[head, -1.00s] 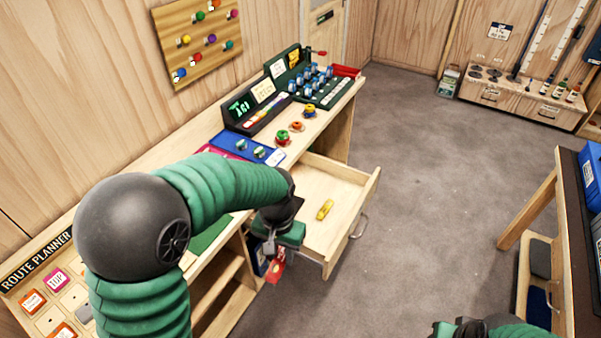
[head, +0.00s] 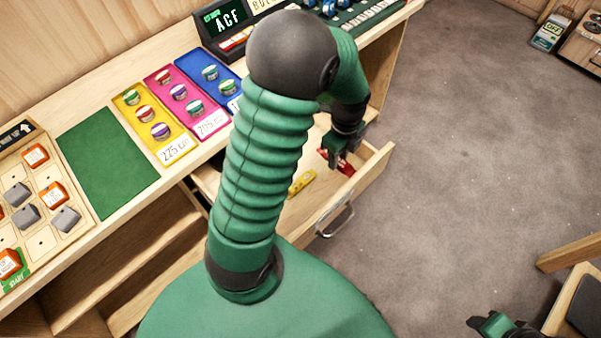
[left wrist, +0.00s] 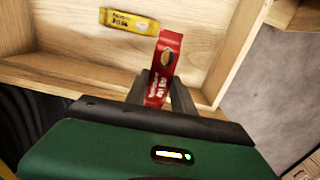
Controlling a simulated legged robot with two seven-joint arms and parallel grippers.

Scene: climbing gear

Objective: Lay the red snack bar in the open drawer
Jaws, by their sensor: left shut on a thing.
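The red snack bar (head: 345,166) is held in my left gripper (head: 338,160), which is shut on it. In the left wrist view the red bar (left wrist: 163,70) stands out from between the fingers (left wrist: 164,98), over the open drawer. The drawer (head: 355,187) is pulled out from the desk, and its wooden floor also shows in the left wrist view (left wrist: 70,65). I cannot tell whether the bar touches the drawer. My right gripper (head: 490,326) is at the bottom right of the head view, away from the drawer; its jaw state is unclear.
A yellow bar (head: 301,183) lies in the drawer, left of the red one; it also shows in the left wrist view (left wrist: 130,21). The drawer handle (head: 335,219) sticks out in front. The desk top holds coloured mats with ropes or tapes (head: 160,131). Carpet right of the drawer is clear.

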